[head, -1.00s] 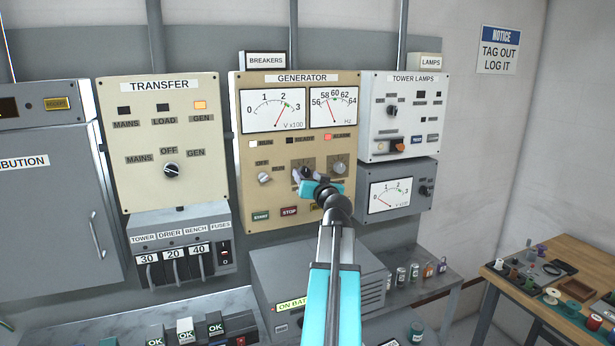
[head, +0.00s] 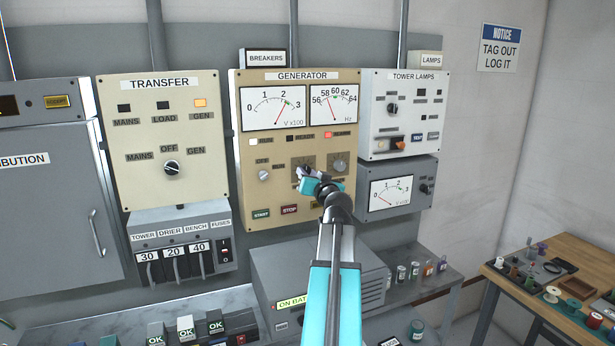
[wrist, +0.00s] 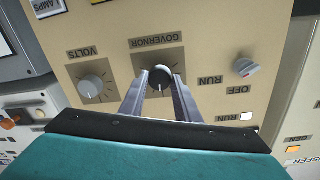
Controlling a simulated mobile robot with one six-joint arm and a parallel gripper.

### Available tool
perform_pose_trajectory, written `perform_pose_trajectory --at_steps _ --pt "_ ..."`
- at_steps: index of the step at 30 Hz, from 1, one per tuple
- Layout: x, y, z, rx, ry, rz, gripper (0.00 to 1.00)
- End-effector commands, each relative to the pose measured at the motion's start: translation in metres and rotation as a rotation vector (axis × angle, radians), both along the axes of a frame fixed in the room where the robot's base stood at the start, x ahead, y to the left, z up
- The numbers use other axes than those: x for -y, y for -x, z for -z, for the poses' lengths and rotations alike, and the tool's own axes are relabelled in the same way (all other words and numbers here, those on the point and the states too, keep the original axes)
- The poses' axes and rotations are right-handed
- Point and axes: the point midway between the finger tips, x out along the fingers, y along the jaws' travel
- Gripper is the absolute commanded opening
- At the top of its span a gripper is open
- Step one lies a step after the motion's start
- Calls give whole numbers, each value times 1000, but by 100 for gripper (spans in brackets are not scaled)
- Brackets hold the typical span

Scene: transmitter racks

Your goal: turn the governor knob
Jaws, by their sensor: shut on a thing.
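The governor knob (wrist: 159,80) is a dark round knob with a pale face on the tan generator panel (head: 245,190). It sits by the GOVERNOR label in the wrist view, which shows the panel upside down. My gripper (wrist: 160,75) has one finger on each side of the knob and is shut on it. In the head view my gripper (head: 304,174) is at the panel and hides most of the knob. The Hz meter (head: 334,105) above has its needle near 58, left of the green mark.
The volts knob (wrist: 93,88) is close beside the governor knob. The run/off switch (wrist: 245,67) is on its other side. A red alarm lamp (head: 328,134) is lit above. A grey cabinet (head: 320,285) stands below the panel.

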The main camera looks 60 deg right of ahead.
Motion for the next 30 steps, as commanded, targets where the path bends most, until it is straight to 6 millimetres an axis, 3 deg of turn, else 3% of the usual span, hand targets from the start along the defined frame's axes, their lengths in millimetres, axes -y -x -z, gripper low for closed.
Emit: perform_pose_trajectory --at_steps 30 --pt "0 0 -4 435 -586 1 7"
